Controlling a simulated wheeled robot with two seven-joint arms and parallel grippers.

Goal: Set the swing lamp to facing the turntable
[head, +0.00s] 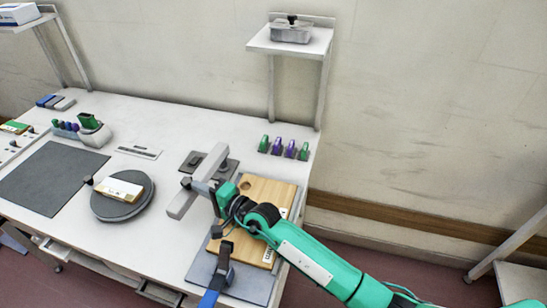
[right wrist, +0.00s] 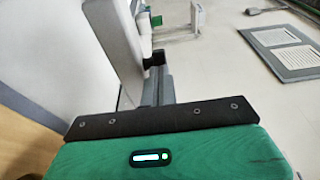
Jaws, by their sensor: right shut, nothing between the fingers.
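The swing lamp (head: 203,178) is a grey bar on a dark base plate, standing near the middle of the table. Its bar runs from the back toward the front left. The round dark grey turntable (head: 120,210) is to its left and carries a pale block with a wooden edge. My right gripper (head: 216,190) is shut and empty, close against the right side of the lamp bar. In the right wrist view, a pale grey bar (right wrist: 113,45) rises beside my dark fingers (right wrist: 155,80). I cannot tell whether they touch. My left gripper is out of view.
A wooden board (head: 268,192) lies under my right forearm. A blue-handled tool (head: 215,285) is on a grey mat at the front. Several green and purple pieces (head: 283,148) stand at the back right. A dark mat (head: 50,178) covers the left. A shelf (head: 290,40) rises behind.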

